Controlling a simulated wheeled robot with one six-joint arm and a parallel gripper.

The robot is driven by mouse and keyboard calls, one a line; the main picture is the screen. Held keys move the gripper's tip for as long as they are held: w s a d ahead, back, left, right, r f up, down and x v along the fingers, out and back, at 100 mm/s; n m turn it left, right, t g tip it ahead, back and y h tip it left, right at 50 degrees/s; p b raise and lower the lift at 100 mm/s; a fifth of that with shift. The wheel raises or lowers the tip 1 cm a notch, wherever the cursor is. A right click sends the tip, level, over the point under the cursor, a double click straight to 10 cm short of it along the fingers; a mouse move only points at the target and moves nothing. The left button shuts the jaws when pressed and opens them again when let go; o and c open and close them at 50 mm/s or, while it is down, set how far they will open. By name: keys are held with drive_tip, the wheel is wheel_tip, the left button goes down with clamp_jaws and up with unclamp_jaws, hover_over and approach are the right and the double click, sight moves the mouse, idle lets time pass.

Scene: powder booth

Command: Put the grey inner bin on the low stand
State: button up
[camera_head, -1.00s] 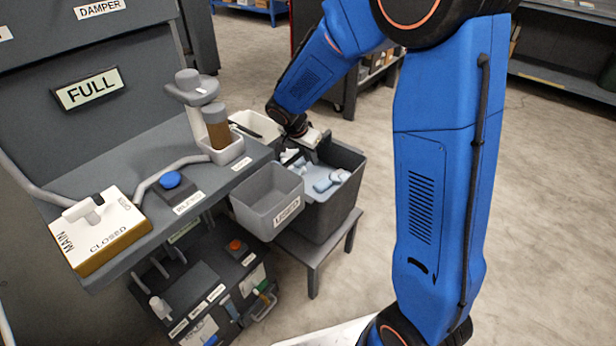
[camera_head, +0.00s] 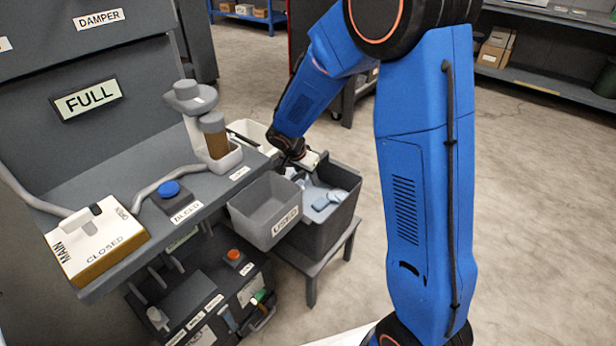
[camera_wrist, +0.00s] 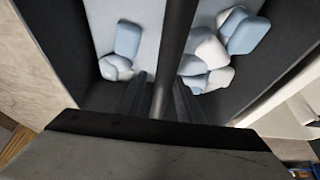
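The grey inner bin (camera_head: 333,228) is a dark, open box with pale blue and white lumps inside. It is over the low stand (camera_head: 322,265), close to its top; I cannot tell whether it touches. My gripper (camera_head: 303,164) is at the top of the bin. In the wrist view, my gripper (camera_wrist: 161,98) has its fingers close on both sides of a dark bar that crosses above the bin's contents, and looks shut on it. The lumps (camera_wrist: 205,50) and the inner bin's wall (camera_wrist: 275,65) show beneath. A lighter bin marked USED partly hides the inner bin.
The lighter USED bin (camera_head: 265,215) is directly left of the inner bin. The booth bench (camera_head: 120,170) with a valve, a blue button and a powder cup stands at left. A dark cabinet (camera_head: 250,292) is below it. Open floor (camera_head: 520,230) lies at right.

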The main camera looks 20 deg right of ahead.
drive_tip(key=v, duration=1.2)
drive_tip(key=shift+r, duration=0.1)
drive_tip(key=s+d+r+n+y, duration=0.1)
drive_tip(key=s+d+r+n, duration=0.2)
drive_tip(key=s, duration=0.5)
drive_tip(key=s+d+r+n+t+y, duration=0.15)
drive_tip(key=s+d+r, duration=0.25)
drive_tip(key=s, duration=0.4)
drive_tip(key=s+d+r+n+g, duration=0.1)
drive_tip(key=s+d+r+n, duration=0.25)
drive_tip(key=s, duration=0.35)
drive_tip(key=s+n+t+y, duration=0.1)
drive_tip(key=s+n, duration=0.1)
drive_tip(key=s, duration=0.7)
drive_tip(key=shift+s+n+t, duration=0.35)
drive_tip(key=shift+s+n, duration=0.05)
